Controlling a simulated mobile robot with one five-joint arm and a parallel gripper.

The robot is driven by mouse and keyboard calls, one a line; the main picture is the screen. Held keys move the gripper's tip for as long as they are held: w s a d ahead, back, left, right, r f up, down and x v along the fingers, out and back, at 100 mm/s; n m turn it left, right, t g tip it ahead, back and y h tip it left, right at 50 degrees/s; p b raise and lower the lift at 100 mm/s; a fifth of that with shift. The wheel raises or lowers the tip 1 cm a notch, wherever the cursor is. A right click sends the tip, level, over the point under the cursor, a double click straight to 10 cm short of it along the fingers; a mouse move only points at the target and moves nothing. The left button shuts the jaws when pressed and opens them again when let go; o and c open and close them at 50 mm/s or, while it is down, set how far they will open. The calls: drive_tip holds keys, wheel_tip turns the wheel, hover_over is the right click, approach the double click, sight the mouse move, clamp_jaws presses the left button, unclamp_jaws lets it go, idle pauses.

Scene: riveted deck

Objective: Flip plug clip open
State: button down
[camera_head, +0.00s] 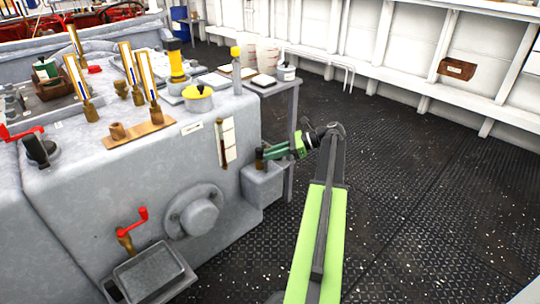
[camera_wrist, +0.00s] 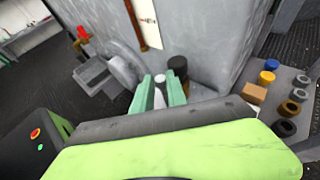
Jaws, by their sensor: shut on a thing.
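A dark upright plug (camera_head: 259,159) stands on a small grey box (camera_head: 262,186) on the machine's side. In the wrist view its black round top (camera_wrist: 178,65) shows just beyond my fingertips. My gripper (camera_head: 276,153), with green fingers, reaches in from the right, its tips at the plug. In the wrist view my gripper (camera_wrist: 160,84) is shut on a small pale part between its fingers, which I take for the plug clip (camera_wrist: 158,98). The clip is mostly hidden by the fingers, and its angle cannot be told.
The big grey machine (camera_head: 165,165) stands left, with a red-handled crank (camera_head: 132,228), a round hub (camera_head: 195,212) and a tray (camera_head: 150,272) on its side. A grey side table (camera_head: 283,90) stands behind. In the wrist view, a grey surface (camera_wrist: 268,100) holds several rings. The dark deck (camera_head: 430,200) is clear right.

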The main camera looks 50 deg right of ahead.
drive_tip(key=c, duration=1.3)
unclamp_jaws()
drive_tip(key=shift+c, duration=0.2)
drive_tip(key=p+v, duration=0.6)
drive_tip(key=v, duration=1.1)
drive_tip(key=shift+s+r+p, duration=0.15)
drive_tip(key=shift+r+p, duration=0.05)
drive_tip(key=shift+p, duration=0.1)
